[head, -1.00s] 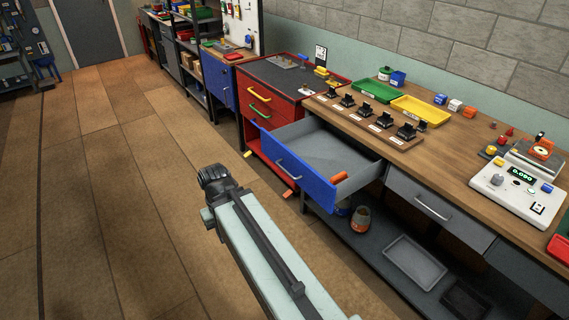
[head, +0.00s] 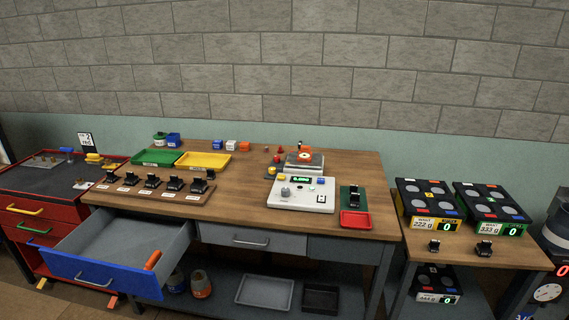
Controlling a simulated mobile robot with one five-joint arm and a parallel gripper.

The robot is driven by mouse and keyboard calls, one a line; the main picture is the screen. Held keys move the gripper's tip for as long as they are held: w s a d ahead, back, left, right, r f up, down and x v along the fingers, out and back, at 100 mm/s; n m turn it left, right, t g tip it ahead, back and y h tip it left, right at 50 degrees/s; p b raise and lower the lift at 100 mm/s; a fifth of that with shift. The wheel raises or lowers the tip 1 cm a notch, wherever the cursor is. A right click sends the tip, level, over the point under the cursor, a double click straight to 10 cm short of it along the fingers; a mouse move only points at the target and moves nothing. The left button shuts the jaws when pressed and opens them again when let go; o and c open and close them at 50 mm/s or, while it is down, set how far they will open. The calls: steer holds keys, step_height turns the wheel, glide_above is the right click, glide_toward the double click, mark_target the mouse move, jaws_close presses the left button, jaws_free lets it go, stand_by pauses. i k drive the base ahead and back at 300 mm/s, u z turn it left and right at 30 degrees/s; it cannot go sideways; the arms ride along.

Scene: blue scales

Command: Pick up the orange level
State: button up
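An orange rounded bar (head: 152,260) lies in the open blue-fronted drawer (head: 92,271), against its right side near the front. It may be the orange level, but it is too small to be sure. Another orange item with a round pale face (head: 304,157) sits on top of the white scale (head: 301,193) on the workbench. My gripper is not in the current view, so whether it is open or holding something does not show.
The workbench (head: 250,205) carries a green tray (head: 156,157), a yellow tray (head: 204,160) and a row of black items. The drawer sticks out in front of the bench. A lower shelf holds a jar (head: 201,286) and a grey tray (head: 265,291).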

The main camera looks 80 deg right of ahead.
mark_target(305, 155)
steer(key=u, duration=0.6)
steer(key=k, duration=0.9)
steer(key=z, duration=1.35)
